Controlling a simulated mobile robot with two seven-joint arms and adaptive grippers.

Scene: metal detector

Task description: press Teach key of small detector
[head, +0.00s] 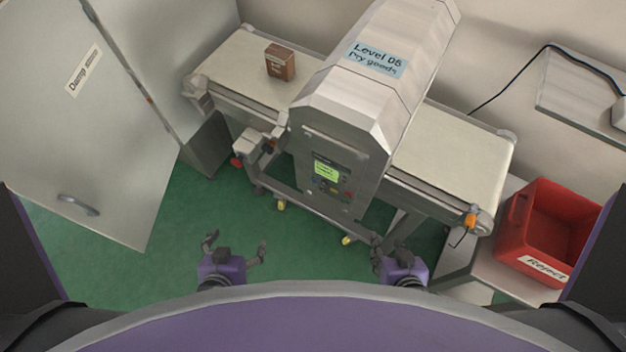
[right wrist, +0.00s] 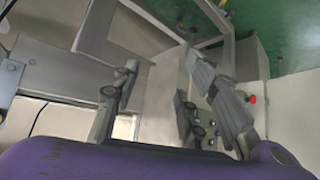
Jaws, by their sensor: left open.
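The metal detector (head: 345,130) is a grey hooded machine over a conveyor, labelled "Level 05 Dry goods". Its front control panel (head: 329,168) has a lit green screen with small coloured keys below it; the key lettering is too small to read, so I cannot tell which key is Teach. My left gripper (head: 234,244) is open and empty, low in front of the detector, left of the panel and apart from it. My right gripper (head: 398,250) is in front of the detector, right of the panel. In the right wrist view its fingers (right wrist: 155,95) stand apart with nothing between them.
A brown box (head: 280,62) sits on the left part of the conveyor belt (head: 245,65). A red Reject bin (head: 520,235) stands at the right. A grey cabinet door (head: 90,120) stands at the left. A red knob (head: 237,161) sticks out left of the panel. Green floor shows in front.

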